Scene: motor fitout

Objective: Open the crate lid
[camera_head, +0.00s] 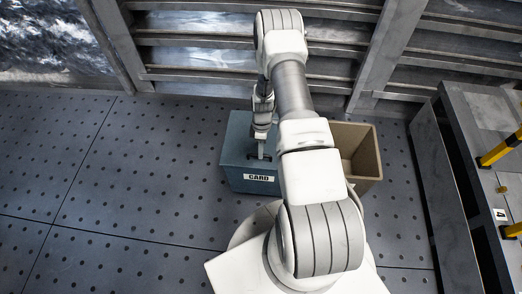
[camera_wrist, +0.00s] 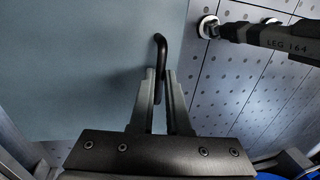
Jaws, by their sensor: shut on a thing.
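The blue-grey crate (camera_head: 250,186) stands on the floor with a white label reading "CARD" on its front. Its lid (camera_head: 236,140) looks flat and closed; my arm covers its right part. In the wrist view the lid (camera_wrist: 80,60) fills the left side as a plain panel. A black bent handle (camera_wrist: 161,45) stands up from the lid near its right edge. My gripper (camera_wrist: 162,78) is shut on the handle, with a finger on each side of it. In the head view my gripper (camera_head: 262,152) is over the crate's top near the front.
An open tan box (camera_head: 366,155) stands just right of the crate, behind my arm. A dark bench (camera_head: 450,170) with yellow-and-black parts is at the far right. A dark bar marked "LEG 164" (camera_wrist: 270,36) shows in the wrist view. Floor left of the crate is clear.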

